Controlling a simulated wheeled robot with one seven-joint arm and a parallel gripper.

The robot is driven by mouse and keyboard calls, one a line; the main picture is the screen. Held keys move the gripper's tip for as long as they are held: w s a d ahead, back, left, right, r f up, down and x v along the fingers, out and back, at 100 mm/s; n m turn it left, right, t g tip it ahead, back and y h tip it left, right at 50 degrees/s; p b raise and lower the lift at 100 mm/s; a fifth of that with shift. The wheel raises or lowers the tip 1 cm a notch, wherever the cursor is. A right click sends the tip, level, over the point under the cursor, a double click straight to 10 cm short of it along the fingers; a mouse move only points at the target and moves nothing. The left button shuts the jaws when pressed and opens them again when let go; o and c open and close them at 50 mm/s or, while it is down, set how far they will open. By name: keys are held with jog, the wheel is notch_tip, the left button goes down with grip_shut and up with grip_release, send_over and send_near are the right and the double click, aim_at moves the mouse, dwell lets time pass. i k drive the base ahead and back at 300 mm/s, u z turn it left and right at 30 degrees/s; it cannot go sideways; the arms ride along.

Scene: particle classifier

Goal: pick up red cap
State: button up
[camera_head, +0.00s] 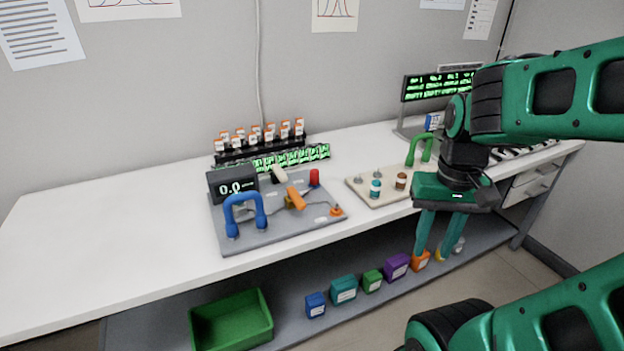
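A small upright red cap-like piece (314,177) stands at the back right of the grey apparatus board (285,238) on the white bench. It is the only clearly red piece that I see on the board. My gripper (431,257) hangs at the bench's front edge, to the right of and nearer than the red cap. Its two green fingers point down with a gap between them, and nothing shows between them. The fingertips overlap the lower shelf in the picture.
The board also holds a blue handle (246,213), an orange piece (296,199) and a display (232,186). A beige board (382,191) with small jars lies to its right. Racked vials (262,138) stand behind. The bench's left side is clear.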

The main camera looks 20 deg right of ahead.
aim_at(314, 173)
jog(key=k, duration=0.45)
jog(key=z, duration=0.7)
jog(key=i, duration=1.3)
jog(key=u, duration=0.15)
